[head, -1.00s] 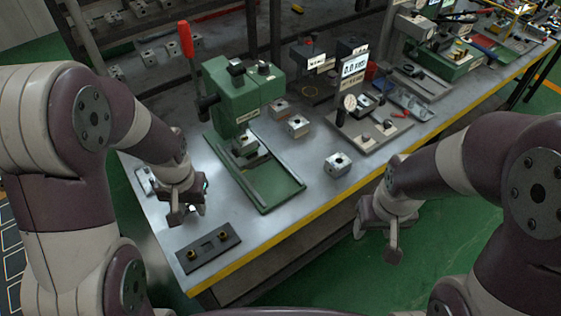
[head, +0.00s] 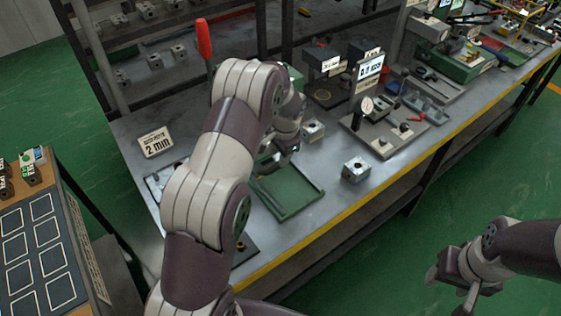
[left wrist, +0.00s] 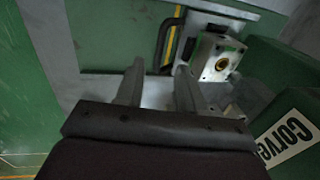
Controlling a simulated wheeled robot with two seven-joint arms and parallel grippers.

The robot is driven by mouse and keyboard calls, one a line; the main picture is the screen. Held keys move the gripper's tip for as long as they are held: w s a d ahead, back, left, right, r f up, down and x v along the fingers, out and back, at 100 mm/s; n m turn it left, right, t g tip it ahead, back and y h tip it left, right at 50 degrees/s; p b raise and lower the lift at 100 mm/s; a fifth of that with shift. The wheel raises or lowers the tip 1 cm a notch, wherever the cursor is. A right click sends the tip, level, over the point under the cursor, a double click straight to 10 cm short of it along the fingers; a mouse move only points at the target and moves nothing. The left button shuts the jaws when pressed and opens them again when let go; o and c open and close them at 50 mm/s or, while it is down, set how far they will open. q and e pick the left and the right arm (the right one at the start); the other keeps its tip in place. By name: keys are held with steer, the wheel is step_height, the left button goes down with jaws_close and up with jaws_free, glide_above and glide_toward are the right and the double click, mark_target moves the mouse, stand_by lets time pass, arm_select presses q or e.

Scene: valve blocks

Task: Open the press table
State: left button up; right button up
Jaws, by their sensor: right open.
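The press is mostly hidden behind my left arm in the head view; its red lever handle (head: 204,39) stands upright. Its green base tray (head: 305,202) reaches toward the front table edge. My left gripper (head: 276,158) is low at the press, above the back of the tray. In the left wrist view its two fingers (left wrist: 160,80) are apart with nothing seen held between them. Beyond the fingertips are a black curved handle (left wrist: 162,38) and a metal block (left wrist: 218,60) with a brass-ringed hole. My right gripper (head: 455,288) is open and empty, off the table at lower right.
A loose metal block (head: 356,169) stands right of the tray, another (head: 313,130) behind it. A gauge stand (head: 365,125) is farther right. A "2 min" sign (head: 155,142) stands at left. The lettered green press body (left wrist: 290,125) is close to my left gripper's right.

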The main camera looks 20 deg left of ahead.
mark_target(277, 167)
arm_select(q)
steer(key=f, duration=0.3)
steer(key=a+f, duration=0.1)
steer(key=f, duration=0.1)
steer(key=shift+w+f, duration=0.25)
steer(key=shift+f, duration=0.05)
jaws_close()
steer(key=s+d, duration=0.2)
steer(key=d, duration=0.1)
steer(key=s+d, duration=0.2)
steer(key=d, duration=0.2)
steer(key=s+d+b, duration=0.1)
steer(key=s+d, duration=0.1)
steer(key=d, duration=0.2)
steer(key=shift+s+d, duration=0.2)
steer(key=shift+s, duration=0.1)
jaws_free()
steer(key=shift+r, duration=0.1)
